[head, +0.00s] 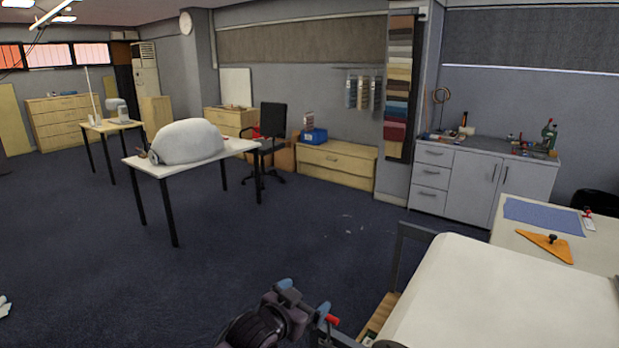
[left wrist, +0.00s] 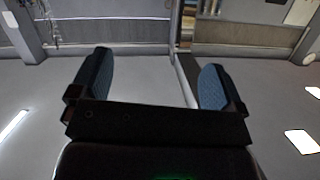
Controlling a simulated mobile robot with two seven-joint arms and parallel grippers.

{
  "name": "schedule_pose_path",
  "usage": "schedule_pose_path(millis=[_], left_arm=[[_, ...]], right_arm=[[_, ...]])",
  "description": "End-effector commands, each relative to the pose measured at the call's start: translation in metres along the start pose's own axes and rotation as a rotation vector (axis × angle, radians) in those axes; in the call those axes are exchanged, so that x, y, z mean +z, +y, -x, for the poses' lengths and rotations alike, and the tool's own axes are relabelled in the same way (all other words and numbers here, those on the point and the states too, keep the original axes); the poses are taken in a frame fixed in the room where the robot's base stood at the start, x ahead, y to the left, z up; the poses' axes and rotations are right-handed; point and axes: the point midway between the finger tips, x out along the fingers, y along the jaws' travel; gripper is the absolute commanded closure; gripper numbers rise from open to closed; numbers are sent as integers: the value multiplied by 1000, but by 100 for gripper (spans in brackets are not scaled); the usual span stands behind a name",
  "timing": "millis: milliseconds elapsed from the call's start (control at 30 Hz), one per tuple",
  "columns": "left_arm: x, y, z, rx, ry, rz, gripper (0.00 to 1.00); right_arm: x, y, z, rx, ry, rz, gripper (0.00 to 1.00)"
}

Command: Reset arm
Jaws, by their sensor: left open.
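My left gripper (head: 305,297) is at the bottom centre of the head view, left of the long cloth table (head: 500,300). Its blue-padded fingers are apart. In the left wrist view the two fingers (left wrist: 156,82) stand wide open with nothing between them. The background there shows wall panels and a plain grey surface. My right gripper is not in either view.
A grey frame post (head: 397,250) rises at the table's left edge. An orange triangular tool (head: 546,246) and blue cloth (head: 543,215) lie on the table behind. A white table (head: 185,163) stands farther back. Dark carpet (head: 290,230) is mostly clear between.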

Motion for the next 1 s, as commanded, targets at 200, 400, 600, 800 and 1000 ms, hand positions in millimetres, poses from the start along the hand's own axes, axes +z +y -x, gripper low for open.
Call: schedule_pose_path(millis=[200,400,600,800,1000], left_arm=[[24,-21,39,-89,56,33,5],[72,-43,93,-206,54,74,5],[131,-58,156,-325,-3,116,5],[196,-59,227,-427,-112,167,5],[259,-43,293,-490,-250,230,5]], right_arm=[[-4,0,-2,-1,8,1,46],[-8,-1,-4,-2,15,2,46],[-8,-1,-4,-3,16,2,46],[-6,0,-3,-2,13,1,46],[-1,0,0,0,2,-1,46]])
